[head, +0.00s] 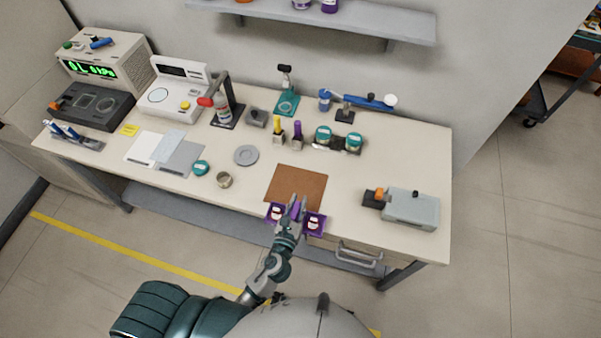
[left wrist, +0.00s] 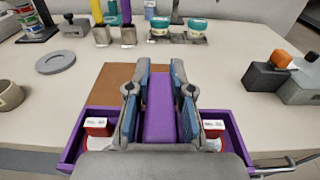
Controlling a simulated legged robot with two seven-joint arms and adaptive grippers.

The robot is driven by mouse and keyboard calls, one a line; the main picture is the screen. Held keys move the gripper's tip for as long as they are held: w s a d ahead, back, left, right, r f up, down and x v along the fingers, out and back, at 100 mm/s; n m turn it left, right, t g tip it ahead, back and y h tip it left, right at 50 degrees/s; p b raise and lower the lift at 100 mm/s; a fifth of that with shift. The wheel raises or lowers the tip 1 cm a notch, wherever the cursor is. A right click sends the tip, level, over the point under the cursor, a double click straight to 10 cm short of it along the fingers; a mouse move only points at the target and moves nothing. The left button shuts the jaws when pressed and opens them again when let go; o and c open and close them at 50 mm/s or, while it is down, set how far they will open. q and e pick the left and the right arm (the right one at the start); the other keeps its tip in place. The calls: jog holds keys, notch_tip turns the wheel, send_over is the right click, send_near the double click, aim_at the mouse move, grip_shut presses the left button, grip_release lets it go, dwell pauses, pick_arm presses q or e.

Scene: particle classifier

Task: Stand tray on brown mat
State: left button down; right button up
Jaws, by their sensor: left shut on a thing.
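The purple tray (head: 322,228) is at the front edge of the table, just in front of the brown mat (head: 298,184). My left gripper (head: 295,208) is shut on the tray's raised purple middle handle (left wrist: 160,105), one finger on each side. In the left wrist view the tray's rim (left wrist: 238,138) shows on both sides of the gripper. A red and white item (left wrist: 98,127) sits in its left part and another (left wrist: 213,128) in its right part. The brown mat (left wrist: 112,82) lies bare beyond the tray. I cannot tell whether the tray touches anything beneath it. My right gripper is not in view.
A grey device (head: 410,208) stands to the right. The mat is clear.

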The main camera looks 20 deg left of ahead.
pick_arm(q)
jog(key=shift+w+a+r, duration=0.15)
jog(key=shift+w, duration=0.55)
jog(key=w+a+f, duration=0.1)
jog(key=w, duration=0.3)
jog(key=w+a+f+b, duration=0.1)
jog(key=w+f, duration=0.1)
jog(key=w, duration=0.2)
jog(key=w+a+f, duration=0.1)
jog(key=w, duration=0.4)
jog(key=shift+a+f, duration=0.1)
jog(key=shift+f, duration=0.2)
jog(key=shift+f+b, duration=0.25)
jog(key=shift+b, duration=0.1)
jog(key=shift+r, duration=0.15)
jog(key=c, duration=1.3)
grip_release()
jog(key=shift+o, duration=1.3)
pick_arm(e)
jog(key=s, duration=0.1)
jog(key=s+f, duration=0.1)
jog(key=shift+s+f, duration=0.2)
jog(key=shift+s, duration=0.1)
